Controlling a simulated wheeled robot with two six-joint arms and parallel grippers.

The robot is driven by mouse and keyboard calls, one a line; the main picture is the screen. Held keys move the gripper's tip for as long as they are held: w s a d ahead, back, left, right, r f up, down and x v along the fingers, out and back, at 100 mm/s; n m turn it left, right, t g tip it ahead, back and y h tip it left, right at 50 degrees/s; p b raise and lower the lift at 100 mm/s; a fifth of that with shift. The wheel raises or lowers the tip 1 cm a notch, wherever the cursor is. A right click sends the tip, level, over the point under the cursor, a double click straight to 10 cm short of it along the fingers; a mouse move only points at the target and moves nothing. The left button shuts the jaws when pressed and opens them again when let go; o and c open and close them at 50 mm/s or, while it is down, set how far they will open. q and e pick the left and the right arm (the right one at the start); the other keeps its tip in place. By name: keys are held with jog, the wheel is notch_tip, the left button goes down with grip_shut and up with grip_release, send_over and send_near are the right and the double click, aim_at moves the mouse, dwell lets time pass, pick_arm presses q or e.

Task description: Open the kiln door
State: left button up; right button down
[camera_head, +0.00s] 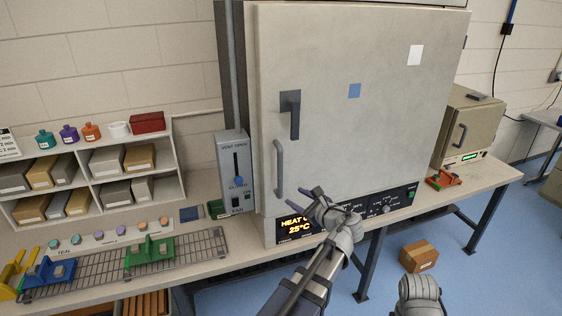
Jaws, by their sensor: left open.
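The kiln (370,100) is a large beige cabinet on the bench, and its door appears shut. A black latch handle (291,114) sits on the door's upper left. A grey vertical bar handle (280,168) is below it near the left edge. My left gripper (309,191) is open and empty, in front of the lower door, a little right of and below the bar handle, with a gap visible between them.
A vent control box (234,172) stands left of the kiln. A wire rack (205,248) with green and blue presses lies at the left, below a shelf of boxes. A smaller oven (468,125) and a red tool (443,179) are at the right. A cardboard box (419,256) lies on the floor.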

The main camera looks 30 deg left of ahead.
aim_at(282, 164)
pick_arm(q)
jog(key=shift+w+a+r+m+t+y, duration=0.4)
jog(key=shift+w+a+r+m, duration=0.55)
jog(key=shift+a, duration=0.75)
jog(key=shift+w+a+r+m+t+y, duration=0.2)
jog(key=shift+w+a+r+m+y, duration=0.4)
jog(key=shift+w+a+r, duration=0.85)
jog(key=shift+w+a+r+m+t+y, duration=0.3)
jog(key=shift+w+a+r+m, duration=0.45)
jog(key=shift+a, duration=1.2)
jog(key=shift+w+f, duration=0.1)
jog(key=shift+f, duration=0.1)
grip_shut()
